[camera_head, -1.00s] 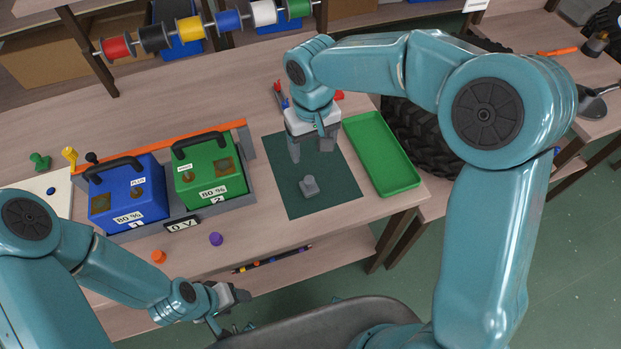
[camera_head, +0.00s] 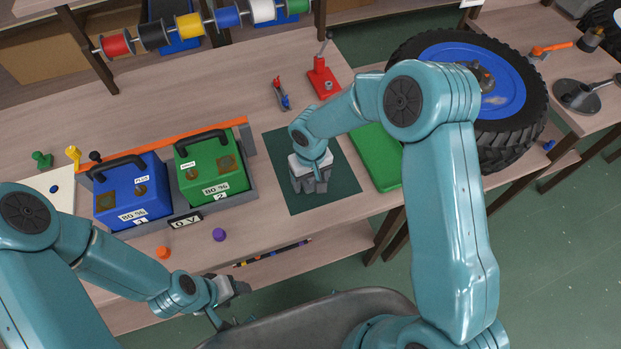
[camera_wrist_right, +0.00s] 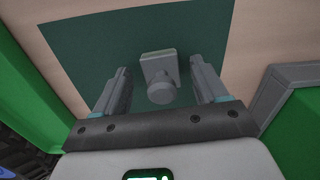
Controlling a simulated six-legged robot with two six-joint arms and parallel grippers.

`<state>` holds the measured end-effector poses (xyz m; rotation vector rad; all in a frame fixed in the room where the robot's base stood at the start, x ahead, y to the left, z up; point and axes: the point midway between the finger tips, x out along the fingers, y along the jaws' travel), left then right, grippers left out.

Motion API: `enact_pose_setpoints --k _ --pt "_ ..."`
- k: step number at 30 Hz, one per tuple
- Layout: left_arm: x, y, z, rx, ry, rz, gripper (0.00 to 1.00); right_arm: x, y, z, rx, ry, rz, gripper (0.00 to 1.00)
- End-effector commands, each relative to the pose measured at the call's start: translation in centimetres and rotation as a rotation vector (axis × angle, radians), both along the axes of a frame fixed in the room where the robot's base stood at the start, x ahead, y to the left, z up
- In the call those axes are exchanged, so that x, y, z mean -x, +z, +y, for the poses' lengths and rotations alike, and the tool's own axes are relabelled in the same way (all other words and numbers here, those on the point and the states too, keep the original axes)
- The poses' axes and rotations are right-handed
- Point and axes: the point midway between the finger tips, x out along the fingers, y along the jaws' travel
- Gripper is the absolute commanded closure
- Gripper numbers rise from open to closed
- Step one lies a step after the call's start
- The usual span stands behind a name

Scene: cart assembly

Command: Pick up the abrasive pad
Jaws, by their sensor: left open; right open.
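The abrasive pad (camera_wrist_right: 158,68) is a small grey block with a round knob, lying on the dark green mat (camera_wrist_right: 80,50). In the right wrist view it sits between the two spread fingers of my right gripper (camera_wrist_right: 160,90), with a gap on each side. In the head view my right gripper (camera_head: 312,188) is low over the mat (camera_head: 345,190) and hides the pad. My left gripper (camera_head: 232,300) is open and empty, in front of the table's front edge.
A green tray (camera_head: 376,160) lies right of the mat, partly behind my right arm. A blue battery (camera_head: 128,195) and a green battery (camera_head: 210,168) stand left of it. A big wheel (camera_head: 480,85) is at the right. The mat's front part is clear.

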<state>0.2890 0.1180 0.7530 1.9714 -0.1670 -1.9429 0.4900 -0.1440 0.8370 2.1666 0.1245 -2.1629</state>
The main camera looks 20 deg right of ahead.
Motion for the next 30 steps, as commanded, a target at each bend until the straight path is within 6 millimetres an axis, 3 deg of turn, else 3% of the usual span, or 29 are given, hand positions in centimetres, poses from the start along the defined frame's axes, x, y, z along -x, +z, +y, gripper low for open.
enact_pose_setpoints --k 6,8,12,23,26,30 --pt "0.0 0.0 0.0 0.000 0.000 0.000 0.42 0.0 -0.2 0.0 0.000 0.000 -0.001 0.28" --pt "0.0 0.0 0.0 0.000 0.000 0.000 0.42 0.0 -0.2 0.0 0.000 0.000 -0.001 0.44" --pt "0.0 0.0 0.0 0.000 0.000 0.000 0.42 0.0 -0.1 0.0 0.000 0.000 -0.001 0.88" --pt "0.0 -0.1 0.0 0.000 0.000 0.000 0.42 0.0 0.3 0.0 0.000 0.000 -0.002 0.88" --pt "0.0 -0.2 0.0 0.000 0.000 0.000 0.42 -0.1 1.2 0.1 0.000 0.000 -0.005 0.88" --pt "0.0 -0.6 0.0 0.000 0.000 0.000 0.42 -0.2 4.1 0.1 -0.001 -0.001 -0.008 0.88"
